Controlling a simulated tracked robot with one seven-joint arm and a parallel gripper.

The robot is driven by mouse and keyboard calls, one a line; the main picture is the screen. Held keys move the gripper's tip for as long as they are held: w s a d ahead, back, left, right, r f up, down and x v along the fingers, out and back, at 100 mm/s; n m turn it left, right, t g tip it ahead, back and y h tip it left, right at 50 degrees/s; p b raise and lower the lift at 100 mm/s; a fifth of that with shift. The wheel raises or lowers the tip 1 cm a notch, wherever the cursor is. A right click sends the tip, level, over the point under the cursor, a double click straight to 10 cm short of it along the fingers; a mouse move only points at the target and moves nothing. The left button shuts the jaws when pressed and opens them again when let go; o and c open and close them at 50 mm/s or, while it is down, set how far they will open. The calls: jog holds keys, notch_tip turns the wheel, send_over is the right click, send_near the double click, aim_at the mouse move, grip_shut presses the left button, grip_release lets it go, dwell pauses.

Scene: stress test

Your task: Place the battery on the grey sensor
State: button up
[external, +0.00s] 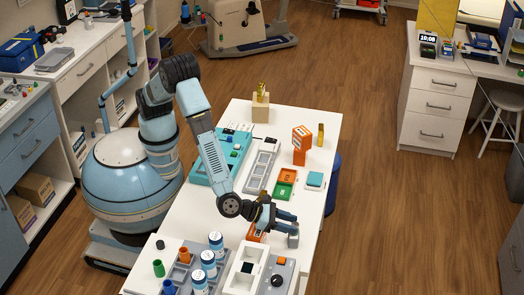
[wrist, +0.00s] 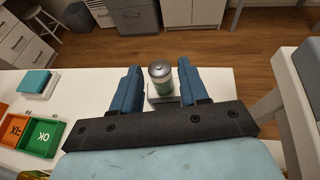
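In the external view my gripper (external: 288,221) is low over the right edge of the white table, beside a small grey block (external: 293,241). The battery is not clearly visible there.
An orange-and-green sorting tray (wrist: 42,136) and a teal-topped box (wrist: 34,82) lie left in the wrist view. In the external view, blue-and-white cans (external: 208,263) and a white box (external: 243,273) stand near my gripper. The table's edge is close.

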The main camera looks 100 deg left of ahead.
jog(key=shift+o, duration=0.6)
jog(key=shift+r, duration=0.1)
